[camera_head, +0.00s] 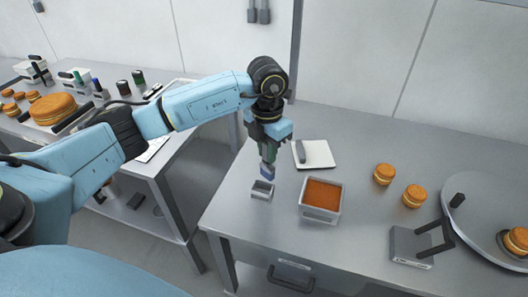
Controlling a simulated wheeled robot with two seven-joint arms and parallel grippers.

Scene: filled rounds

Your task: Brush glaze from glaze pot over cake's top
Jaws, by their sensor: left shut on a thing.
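My left gripper (268,150) points down over the right-hand table, shut on a brush (267,171). The brush hangs with its bluish lower end just above or inside a small grey metal holder (262,190); I cannot tell if they touch. To its right stands the square glaze pot (333,212), pale-walled, with an orange-brown surface inside. A round layered cake (517,240) lies on a large round grey tray (470,190) at the far right, partly cut off by the frame. Two similar cakes (384,174) (414,196) stand on the table left of the tray. My right gripper is out of view.
A white board (324,160) with a grey tool lies behind the pot. A grey block with a black bracket (408,247) stands in front of the tray. The left table holds more rounds (53,108), small bottles and boxes. A gap separates the tables.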

